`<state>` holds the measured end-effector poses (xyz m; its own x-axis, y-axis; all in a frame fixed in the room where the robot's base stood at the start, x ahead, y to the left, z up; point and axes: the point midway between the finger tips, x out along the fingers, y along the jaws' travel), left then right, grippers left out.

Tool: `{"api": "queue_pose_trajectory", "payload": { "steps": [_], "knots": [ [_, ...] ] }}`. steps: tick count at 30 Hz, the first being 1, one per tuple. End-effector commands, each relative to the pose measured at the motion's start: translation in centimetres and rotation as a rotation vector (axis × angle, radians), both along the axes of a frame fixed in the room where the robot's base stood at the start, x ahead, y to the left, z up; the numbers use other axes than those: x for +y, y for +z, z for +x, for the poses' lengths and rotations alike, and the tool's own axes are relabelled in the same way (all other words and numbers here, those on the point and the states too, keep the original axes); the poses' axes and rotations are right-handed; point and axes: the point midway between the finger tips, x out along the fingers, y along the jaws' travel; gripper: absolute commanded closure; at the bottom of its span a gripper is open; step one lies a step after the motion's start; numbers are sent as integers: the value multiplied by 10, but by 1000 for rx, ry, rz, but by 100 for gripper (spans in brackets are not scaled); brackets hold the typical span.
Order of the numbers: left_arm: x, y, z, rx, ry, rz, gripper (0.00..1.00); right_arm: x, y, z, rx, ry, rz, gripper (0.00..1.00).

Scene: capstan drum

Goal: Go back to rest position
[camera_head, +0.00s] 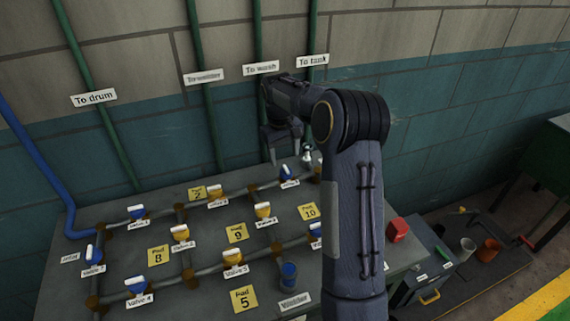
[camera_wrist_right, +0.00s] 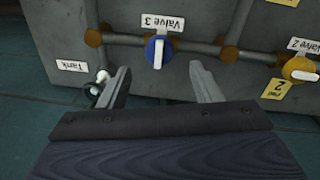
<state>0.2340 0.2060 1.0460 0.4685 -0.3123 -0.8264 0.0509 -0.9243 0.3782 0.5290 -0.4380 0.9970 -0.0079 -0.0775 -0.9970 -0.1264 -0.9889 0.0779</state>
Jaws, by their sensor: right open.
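My right arm reaches up through the middle of the head view, and its gripper (camera_head: 284,152) is over the back right part of the pipe bench (camera_head: 75,215). In the right wrist view the gripper (camera_wrist_right: 160,75) shows two spread fingers with nothing between them. Blue valve 3 (camera_wrist_right: 157,50) lies just beyond the fingertips, apart from them, with its white handle pointing along the gap. It also shows in the head view (camera_head: 287,174) below the gripper. My left gripper is not in view.
Yellow valve 2 (camera_wrist_right: 299,68) is right of the fingers in the wrist view. A small white fitting (camera_head: 307,154) stands near the bench's back right. Green pipes (camera_head: 206,90) run up the wall behind. A red block (camera_head: 397,229) is right of my arm.

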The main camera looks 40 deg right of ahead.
Motion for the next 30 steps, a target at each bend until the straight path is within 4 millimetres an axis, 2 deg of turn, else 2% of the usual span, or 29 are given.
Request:
{"api": "queue_pose_trajectory", "payload": {
  "steps": [3, 6, 23, 26, 29, 30],
  "knots": [
    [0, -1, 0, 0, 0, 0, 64, 1, 13, 1, -3, -1, 0, 41],
    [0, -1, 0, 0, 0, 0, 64, 1, 18, 0, 0, -1, 0, 41],
    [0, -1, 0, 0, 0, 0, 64, 2, 20, -1, -3, -1, 3, 41],
    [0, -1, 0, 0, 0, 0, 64, 9, 31, -10, -29, -2, 21, 41],
    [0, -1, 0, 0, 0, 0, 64, 28, 53, -34, -86, -3, 67, 41],
    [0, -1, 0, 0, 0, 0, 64, 39, 62, -48, -114, -5, 91, 41]
  ]
}}
